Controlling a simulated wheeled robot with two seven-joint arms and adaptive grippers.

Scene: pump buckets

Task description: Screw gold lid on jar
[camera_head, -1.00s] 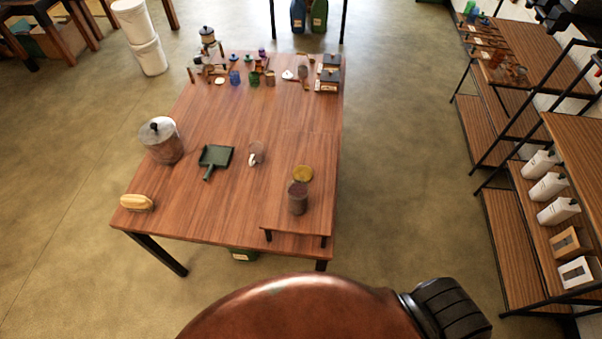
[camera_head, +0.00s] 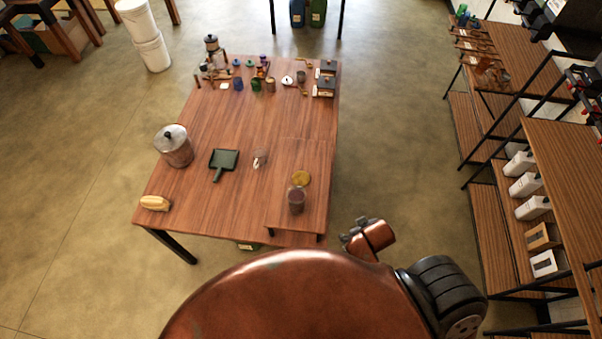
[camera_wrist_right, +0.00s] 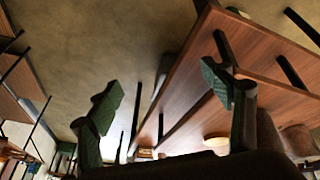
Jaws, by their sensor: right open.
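The gold lid (camera_head: 300,178) lies flat on the table, just behind the jar (camera_head: 296,201) in the head view. The jar is cylindrical, with dark purplish-brown contents, and stands upright near the table's front right. Lid and jar are separate. In the right wrist view, a pale yellow round shape (camera_wrist_right: 215,141) looks like the lid, and a brownish shape (camera_wrist_right: 298,140) at the right looks like the jar. My right gripper (camera_wrist_right: 163,108) is open and empty, its green-padded fingers wide apart, beside the table. My left gripper is not in view.
The wooden table (camera_head: 240,125) holds a lidded pot (camera_head: 174,147), a green dustpan (camera_head: 223,162), a yellow bun-like item (camera_head: 155,203) and a small cup (camera_head: 259,157). Several small items crowd its far end. Shelves (camera_head: 525,240) stand at the right, with open floor between.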

